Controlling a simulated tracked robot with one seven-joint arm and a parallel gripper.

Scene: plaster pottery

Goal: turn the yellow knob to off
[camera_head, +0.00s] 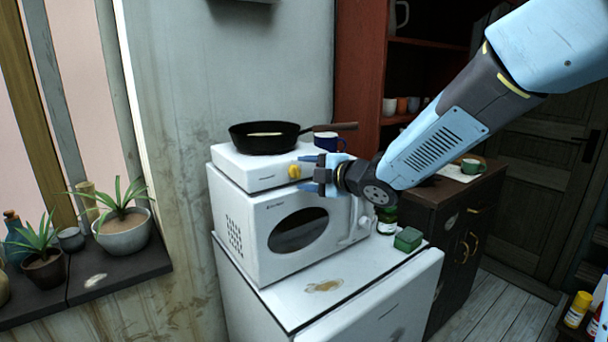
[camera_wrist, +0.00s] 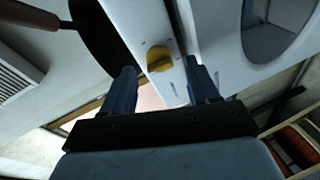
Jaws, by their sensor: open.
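The yellow knob (camera_head: 294,171) is on the front face of a white hot plate (camera_head: 240,174), which stands on a white microwave (camera_head: 262,229). My gripper (camera_head: 304,173) is in front of the hot plate, just right of the knob in the head view, with its fingers pointing toward it. In the wrist view the yellow knob (camera_wrist: 159,60) shows ahead, between the two blue fingertips of my gripper (camera_wrist: 160,76). The jaws are open and hold nothing. Whether a finger touches the knob, I cannot tell. The knob's markings are too small to read.
A black frying pan (camera_head: 263,138) sits on the hot plate, its handle reaching right above my gripper. A dark blue mug (camera_head: 327,143) stands behind. A green sponge (camera_head: 408,238) and a jar (camera_head: 386,219) are right of the microwave. Potted plants (camera_head: 122,230) stand at the left.

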